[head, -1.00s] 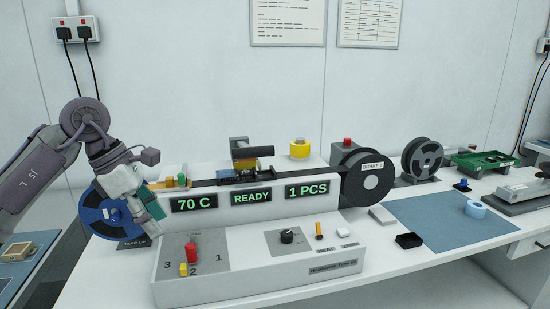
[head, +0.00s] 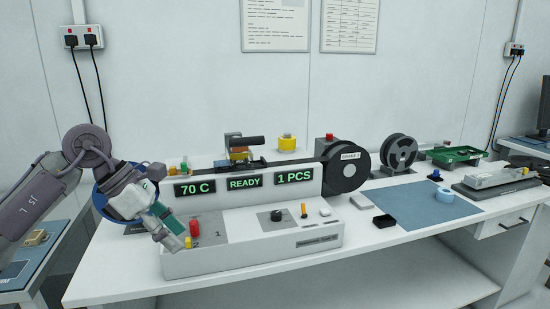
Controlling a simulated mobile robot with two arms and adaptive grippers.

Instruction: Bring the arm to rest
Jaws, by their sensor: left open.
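My left gripper (head: 172,238) is open and empty. It points down and to the right over the front left corner of the test handler (head: 285,238), near its numbered panel. Its arm comes in from the left and covers much of the blue reel (head: 101,203) and part of the numbers. The red lever knob (head: 194,228) and a small yellow knob (head: 188,242) are just right of the fingers; I cannot tell whether they touch. The handler's displays (head: 244,183) read 70 C, READY and 1 PCS. My right gripper is out of view.
A dark reel (head: 346,171) stands at the handler's right end. The bench front (head: 390,265) is clear.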

